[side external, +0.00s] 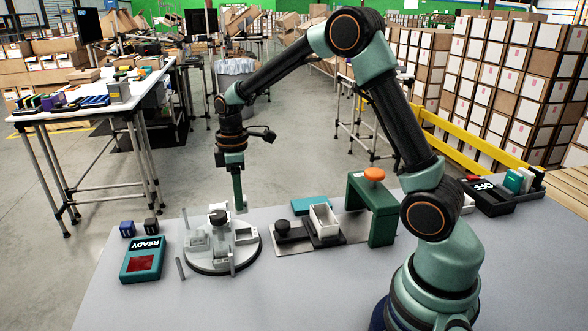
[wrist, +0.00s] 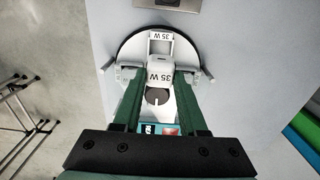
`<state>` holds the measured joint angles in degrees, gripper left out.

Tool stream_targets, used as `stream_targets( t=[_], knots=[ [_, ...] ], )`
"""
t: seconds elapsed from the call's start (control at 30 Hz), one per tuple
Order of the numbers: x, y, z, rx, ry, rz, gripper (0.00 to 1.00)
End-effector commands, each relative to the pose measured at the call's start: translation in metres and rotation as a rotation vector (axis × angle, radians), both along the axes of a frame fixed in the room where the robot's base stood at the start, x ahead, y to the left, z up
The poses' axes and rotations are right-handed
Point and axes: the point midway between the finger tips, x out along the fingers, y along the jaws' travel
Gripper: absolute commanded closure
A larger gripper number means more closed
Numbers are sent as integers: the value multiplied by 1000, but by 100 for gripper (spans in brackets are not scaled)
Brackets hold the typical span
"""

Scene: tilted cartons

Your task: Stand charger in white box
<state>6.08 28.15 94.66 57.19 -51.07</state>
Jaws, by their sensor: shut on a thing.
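My gripper (side external: 239,208) points down over the round grey turntable (side external: 190,266). In the wrist view my gripper (wrist: 160,78) is shut on a white charger (wrist: 160,62) marked "35 W", with a green finger on each side of it. The turntable's dark rim (wrist: 124,45) is around and below it. In the side view the held charger is mostly hidden and hard to tell from the pale turntable parts. The white box (side external: 325,221) stands on a dark base on a metal plate, right of the turntable, apart from my gripper.
A green bridge with an orange knob (side external: 374,174) stands right of the white box. A teal READY box (side external: 143,261) and two small dark cubes (side external: 127,229) (side external: 151,226) are at left. A second "35 W" label (wrist: 161,36) shows on the turntable. The table front is clear.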

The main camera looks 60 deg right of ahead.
Motion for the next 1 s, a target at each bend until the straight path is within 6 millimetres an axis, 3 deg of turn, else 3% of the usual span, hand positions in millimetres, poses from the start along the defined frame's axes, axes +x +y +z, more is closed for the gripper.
stream_targets(
  t=[0.1,0.3,0.53,0.67,0.77,1.0],
  knots=[
    [1,0,34,-1,-8,0,100],
    [1,0,79,-1,-5,0,100],
    [0,-1,107,-1,-2,0,100],
    [-6,-13,105,0,1,-5,100],
    [-18,-35,93,1,4,-8,100],
    [-74,-101,43,2,5,-10,100]
  ],
)
